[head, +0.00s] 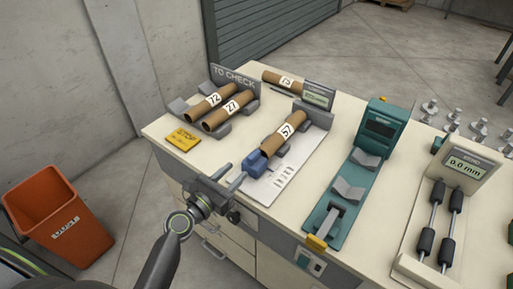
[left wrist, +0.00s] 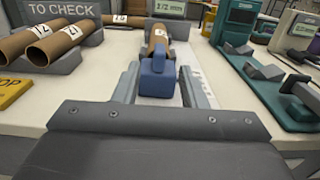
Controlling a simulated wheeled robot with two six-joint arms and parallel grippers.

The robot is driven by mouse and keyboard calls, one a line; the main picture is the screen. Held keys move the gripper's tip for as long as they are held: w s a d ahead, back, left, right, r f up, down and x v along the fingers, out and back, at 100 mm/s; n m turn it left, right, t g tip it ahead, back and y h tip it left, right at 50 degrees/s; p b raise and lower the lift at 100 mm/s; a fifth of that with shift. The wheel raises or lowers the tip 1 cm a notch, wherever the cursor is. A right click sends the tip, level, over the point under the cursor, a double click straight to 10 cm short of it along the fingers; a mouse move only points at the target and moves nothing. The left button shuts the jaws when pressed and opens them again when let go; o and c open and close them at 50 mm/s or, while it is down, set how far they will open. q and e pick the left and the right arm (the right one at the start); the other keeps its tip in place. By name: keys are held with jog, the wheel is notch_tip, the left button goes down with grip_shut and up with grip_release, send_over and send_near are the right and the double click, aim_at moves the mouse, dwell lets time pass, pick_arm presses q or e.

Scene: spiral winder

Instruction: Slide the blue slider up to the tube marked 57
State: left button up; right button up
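The blue slider (head: 254,163) sits on a pale plate (head: 271,186) at the near end of a brown tube marked 57 (head: 283,138). I cannot tell whether slider and tube touch. In the left wrist view, the slider (left wrist: 158,76) stands in front of the tube (left wrist: 160,42), which it partly hides. My left gripper (head: 233,175) is open and empty just on the near side of the slider. In the left wrist view its two fingers (left wrist: 158,92) point forward, with the slider lined up in the gap between them. My right gripper is not in view.
Tubes 72 (head: 206,103) and 27 (head: 230,110) lie in the "TO CHECK" rack (head: 234,77). A yellow stop sign (head: 184,139) lies at the left. A teal device (head: 383,128) and a gauge reading 0.0 mm (head: 465,167) stand right. An orange dust bin (head: 59,215) is on the floor.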

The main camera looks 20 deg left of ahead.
aim_at(257, 150)
pick_arm(q)
jog(key=x, duration=1.1)
jog(key=shift+w, duration=0.3)
